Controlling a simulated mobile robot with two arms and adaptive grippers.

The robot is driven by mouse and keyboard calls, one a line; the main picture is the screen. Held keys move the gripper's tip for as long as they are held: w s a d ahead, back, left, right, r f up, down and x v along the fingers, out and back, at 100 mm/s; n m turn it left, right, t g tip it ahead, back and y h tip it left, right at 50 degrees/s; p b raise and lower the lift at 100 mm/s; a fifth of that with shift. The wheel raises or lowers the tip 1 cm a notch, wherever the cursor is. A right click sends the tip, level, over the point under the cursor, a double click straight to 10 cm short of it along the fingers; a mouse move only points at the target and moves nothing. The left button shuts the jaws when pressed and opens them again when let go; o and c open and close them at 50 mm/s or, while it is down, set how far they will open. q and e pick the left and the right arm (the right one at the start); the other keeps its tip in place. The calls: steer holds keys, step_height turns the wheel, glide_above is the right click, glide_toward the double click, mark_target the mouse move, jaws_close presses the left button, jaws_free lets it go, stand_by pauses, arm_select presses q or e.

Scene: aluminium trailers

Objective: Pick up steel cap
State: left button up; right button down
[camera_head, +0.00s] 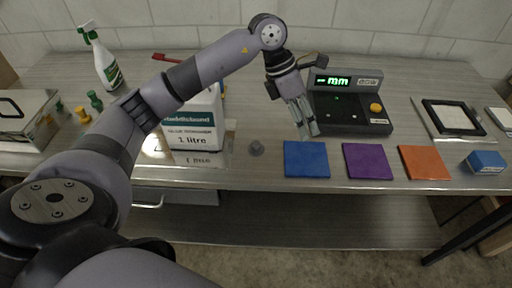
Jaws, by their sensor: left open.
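A small grey cap-like piece (256,148) sits on the metal bench (270,172), near its front edge. It looks like the steel cap, but it is too small to be sure. My left gripper (307,131) points down in front of the gauge, to the right of the small grey piece and apart from it. Its fingers are open and I see nothing between them. The fingertips show just above the back edge of the blue mat (306,160). My right gripper is not in view.
A white 1 litre container (193,137) stands left of the piece, partly behind my arm. A gauge with a green display (350,115) stands behind the mats. Purple (367,162) and orange (424,163) mats lie to the right. A spray bottle (103,62) stands back left.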

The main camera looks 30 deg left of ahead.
arm_select(q)
steer(key=a+r+n+g+y, duration=0.1)
steer(key=a+y, duration=0.2)
steer(key=a, duration=0.4)
steer(key=a+r+n+y, duration=0.1)
steer(key=a+r+y, duration=0.1)
steer(key=a, duration=0.5)
steer(key=p, duration=0.2)
glide_above(256, 143)
steer(key=f, duration=1.1)
steer(key=shift+a+f, duration=0.2)
steer(key=shift+a, duration=0.2)
steer(key=f+p, duration=0.2)
steer(key=f, duration=0.2)
steer(key=shift+d+f+p, duration=0.25)
steer(key=shift+d+p, duration=0.1)
steer(key=shift+p, duration=0.05)
steer(key=shift+f, duration=0.55)
steer(key=shift+c, duration=0.5)
steer(key=c, duration=0.9)
